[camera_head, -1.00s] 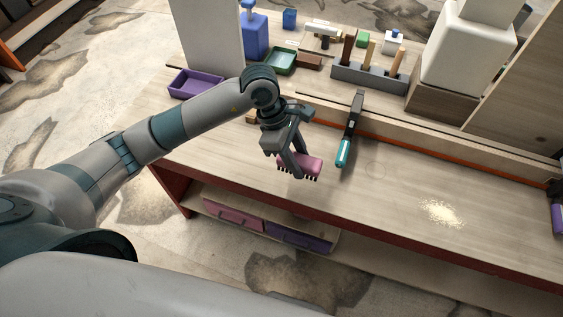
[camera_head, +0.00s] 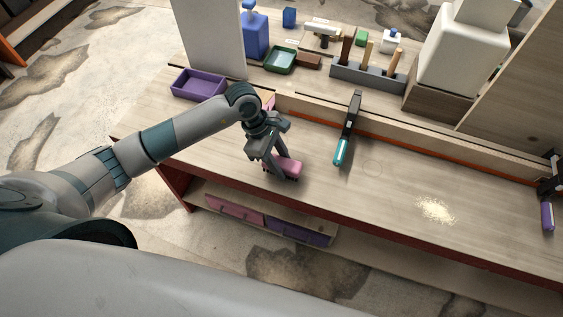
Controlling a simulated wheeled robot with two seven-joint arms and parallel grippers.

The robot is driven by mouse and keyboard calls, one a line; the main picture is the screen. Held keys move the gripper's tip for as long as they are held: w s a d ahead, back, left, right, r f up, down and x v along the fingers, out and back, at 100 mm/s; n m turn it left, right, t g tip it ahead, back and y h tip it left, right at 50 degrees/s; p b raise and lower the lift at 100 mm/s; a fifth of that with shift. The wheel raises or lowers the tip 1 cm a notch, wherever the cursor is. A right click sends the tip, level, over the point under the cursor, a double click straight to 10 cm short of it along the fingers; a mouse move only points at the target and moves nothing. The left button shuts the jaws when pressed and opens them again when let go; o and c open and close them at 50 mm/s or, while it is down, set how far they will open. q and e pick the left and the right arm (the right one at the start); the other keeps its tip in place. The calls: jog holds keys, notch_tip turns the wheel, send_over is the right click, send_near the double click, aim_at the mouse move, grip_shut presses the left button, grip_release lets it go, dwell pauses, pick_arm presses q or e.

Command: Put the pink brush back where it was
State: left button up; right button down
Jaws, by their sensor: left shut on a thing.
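My left gripper (camera_head: 280,175) is shut on the pink brush (camera_head: 287,166), over the left part of the workbench top. The brush has a pink body with dark bristles on its lower side, and the gripper fingers hide part of it. I cannot tell whether the bristles touch the bench.
A teal-handled tool (camera_head: 345,140) lies right of the brush. A pile of pale shavings (camera_head: 434,210) is on the bench at the right. Behind are a purple tray (camera_head: 198,84), a green tray (camera_head: 281,60) and a grey holder (camera_head: 366,78) with wooden handles.

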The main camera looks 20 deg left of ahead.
pick_arm(q)
jog(key=shift+f, duration=0.65)
pick_arm(e)
jog(key=shift+r, duration=0.45)
pick_arm(q)
jog(key=shift+f, duration=0.1)
jog(key=shift+f, duration=0.1)
jog(key=o, duration=1)
pick_arm(e)
jog(key=shift+d+f, duration=0.1)
jog(key=shift+f, duration=0.05)
pick_arm(q)
jog(key=b+v, duration=0.4)
jog(key=v, duration=0.6)
jog(key=shift+a+r, duration=0.1)
jog(key=shift+r, duration=0.25)
jog(key=shift+v, duration=0.8)
pick_arm(e)
jog(key=shift+f, duration=2.05)
